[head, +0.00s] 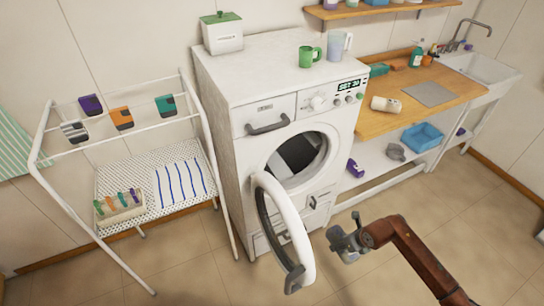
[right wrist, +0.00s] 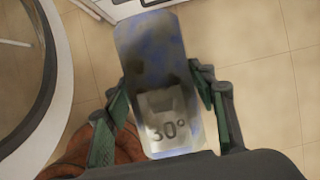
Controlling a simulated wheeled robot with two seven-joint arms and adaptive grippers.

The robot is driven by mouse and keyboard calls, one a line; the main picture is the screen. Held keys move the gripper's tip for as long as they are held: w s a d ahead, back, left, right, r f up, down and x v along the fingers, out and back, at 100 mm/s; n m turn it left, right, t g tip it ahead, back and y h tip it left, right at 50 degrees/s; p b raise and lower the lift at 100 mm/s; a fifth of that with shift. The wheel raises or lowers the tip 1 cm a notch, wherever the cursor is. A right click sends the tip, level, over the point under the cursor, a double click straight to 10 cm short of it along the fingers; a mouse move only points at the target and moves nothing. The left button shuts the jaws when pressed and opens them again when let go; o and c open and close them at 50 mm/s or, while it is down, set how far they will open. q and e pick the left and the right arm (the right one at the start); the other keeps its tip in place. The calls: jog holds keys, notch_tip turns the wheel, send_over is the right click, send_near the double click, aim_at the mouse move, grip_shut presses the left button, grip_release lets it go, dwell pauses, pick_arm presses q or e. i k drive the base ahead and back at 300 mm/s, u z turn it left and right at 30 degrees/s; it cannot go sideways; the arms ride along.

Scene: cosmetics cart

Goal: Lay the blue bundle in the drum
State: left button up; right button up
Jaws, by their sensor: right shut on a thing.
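The blue bundle (right wrist: 150,45) is a mottled blue and grey block with a pale "30°" label, seen in the right wrist view. My right gripper (right wrist: 165,95) has its green-padded fingers on both sides of it. In the head view my right gripper (head: 345,238) is in front of the washer, right of its open door; bundle and fingers are hard to tell apart there. The drum (head: 298,158) is behind the round opening in the washer's front, with a dark interior. The bundle is outside it, in front and lower right in the picture. My left gripper is not in view.
The round washer door (head: 303,240) stands open, swung out towards me. A white drying rack (head: 140,222) stands left of the washer (head: 225,140). A wooden counter (head: 400,118) with a lower shelf is at right. The tiled floor in front is clear.

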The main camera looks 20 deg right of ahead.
aim_at(281, 171)
jog(key=i, duration=1.1)
